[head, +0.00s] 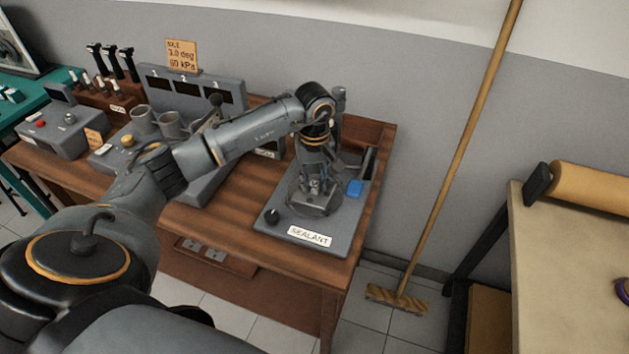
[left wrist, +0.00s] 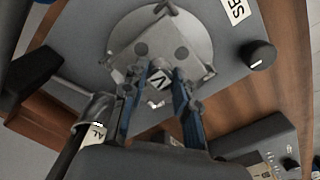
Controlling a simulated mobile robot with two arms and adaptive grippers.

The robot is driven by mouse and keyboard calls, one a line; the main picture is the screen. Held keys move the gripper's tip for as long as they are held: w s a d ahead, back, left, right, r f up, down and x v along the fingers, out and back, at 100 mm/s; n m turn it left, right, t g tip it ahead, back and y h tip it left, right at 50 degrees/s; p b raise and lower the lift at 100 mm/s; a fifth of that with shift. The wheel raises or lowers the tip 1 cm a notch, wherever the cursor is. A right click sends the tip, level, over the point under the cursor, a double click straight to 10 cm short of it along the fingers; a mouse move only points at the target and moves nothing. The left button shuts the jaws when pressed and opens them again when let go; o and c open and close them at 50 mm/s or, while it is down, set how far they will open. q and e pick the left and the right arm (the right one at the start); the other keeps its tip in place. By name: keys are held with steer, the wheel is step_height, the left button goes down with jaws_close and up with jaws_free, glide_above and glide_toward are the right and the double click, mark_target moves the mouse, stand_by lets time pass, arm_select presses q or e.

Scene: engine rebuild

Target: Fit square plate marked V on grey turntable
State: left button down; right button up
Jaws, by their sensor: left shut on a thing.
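The grey square plate (head: 316,204) marked V is over the round grey turntable (head: 293,194) on the sealant station. My right gripper is out of view.
A grey console (head: 190,92) and cups (head: 168,122) stand left on the wooden bench. A broom (head: 458,160) leans at the right, beside a beige table (head: 570,260).

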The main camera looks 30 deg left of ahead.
arm_select(q)
steer(key=shift+r, duration=0.1)
stand_by(0.7)
steer(key=shift+f+b, duration=0.25)
steer(key=shift+b, duration=0.4)
stand_by(0.4)
steer(key=c, duration=1)
jaws_free()
steer(key=shift+o, duration=0.2)
steer(key=shift+r, duration=0.1)
steer(key=shift+r+p, duration=1.95)
steer(key=shift+r, duration=1.75)
